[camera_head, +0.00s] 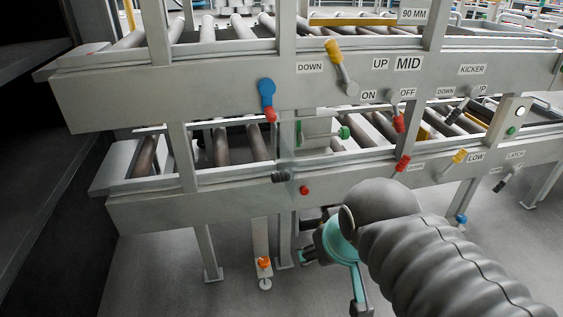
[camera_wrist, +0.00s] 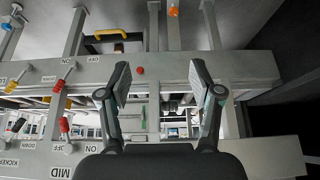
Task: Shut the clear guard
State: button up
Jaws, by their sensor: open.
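The clear guard (camera_head: 287,150) seems to be the faint see-through pane by the middle post of the lower conveyor in the head view. It stands out from the frame at a steep angle, and its outline is hard to make out. A dark ribbed knob (camera_head: 280,177) is at its lower edge. I cannot make the pane out clearly in the wrist view. My gripper (camera_wrist: 158,75) is open and empty there, its two fingers spread before the lower beam, with a red button (camera_wrist: 140,71) between them. In the head view my arm partly hides the gripper, low and right of the pane.
The lower beam (camera_head: 150,214) carries a red button (camera_head: 305,190), a red-handled lever (camera_head: 402,163) and a yellow-handled lever (camera_head: 459,156). Floor left of the legs is clear.

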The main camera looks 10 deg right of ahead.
jog(key=shift+a, duration=0.25)
jog(key=c, duration=0.4)
jog(key=shift+w+a+f+n+g, duration=0.5)
jog(key=shift+w+a+f+g, duration=0.1)
jog(key=shift+w+a+f, duration=0.2)
grip_shut()
jog(key=w+a+r+n+g+h+p, duration=0.1)
jog(key=w+a+n+g, duration=0.1)
jog(key=w+a+n, duration=0.6)
jog(key=w+a+r+n+g+h+p, duration=0.15)
jog(key=w+a, duration=0.25)
jog(key=w, duration=0.8)
jog(key=w+r+n+h, duration=0.2)
jog(key=w+r+n, duration=0.3)
jog(key=r+n, duration=0.2)
jog(key=d+f+n+b, duration=0.1)
jog(key=d+f+b, duration=0.1)
jog(key=d+f, duration=0.5)
jog(key=shift+s+d+f+g+b, duration=0.25)
jog(key=shift+d+f+g+b, duration=0.1)
jog(key=shift+f, duration=0.95)
